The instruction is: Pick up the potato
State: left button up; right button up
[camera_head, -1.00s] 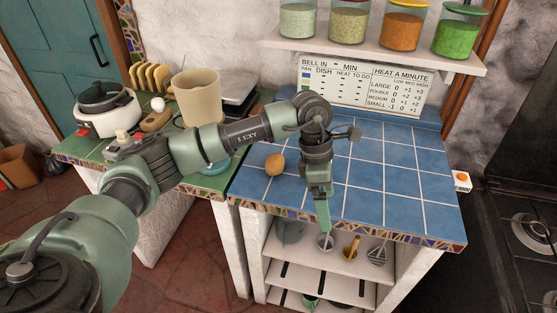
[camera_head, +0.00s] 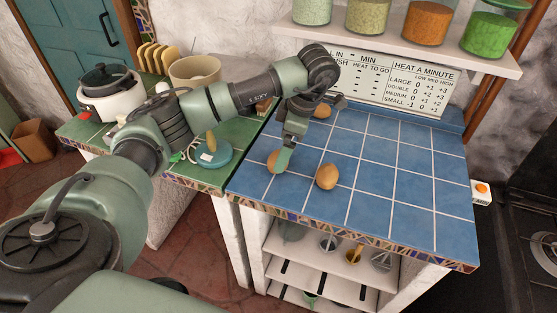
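Several brown, rounded potatoes lie on the blue tiled counter (camera_head: 408,185). One potato (camera_head: 327,176) lies in the open near the front middle. Another potato (camera_head: 272,160) is to its left, partly covered by my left gripper. A third potato (camera_head: 321,111) is farther back, beside my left wrist and partly hidden by it. My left gripper (camera_head: 281,164) points down, its fingers overlapping the left potato in the picture. It is seen edge-on, so I cannot tell whether it touches the potato or how far it is open. My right gripper is out of view.
A green tiled counter (camera_head: 200,177) on the left holds a white cooker (camera_head: 105,99), a toast rack (camera_head: 160,57), a beige container (camera_head: 194,69) and a teal round object (camera_head: 212,155). A shelf (camera_head: 400,43) with jars overhangs the back. The blue counter's right side is clear.

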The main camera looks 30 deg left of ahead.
pick_arm(q)
jog(key=x, duration=0.2)
jog(key=p+x, duration=0.1)
jog(key=x, duration=0.1)
jog(key=shift+w+a, duration=0.1)
jog(key=shift+w, duration=0.15)
jog(key=shift+f, duration=0.15)
jog(key=shift+s, duration=0.1)
jog(key=c, duration=1.6)
jog(key=shift+o, duration=0.2)
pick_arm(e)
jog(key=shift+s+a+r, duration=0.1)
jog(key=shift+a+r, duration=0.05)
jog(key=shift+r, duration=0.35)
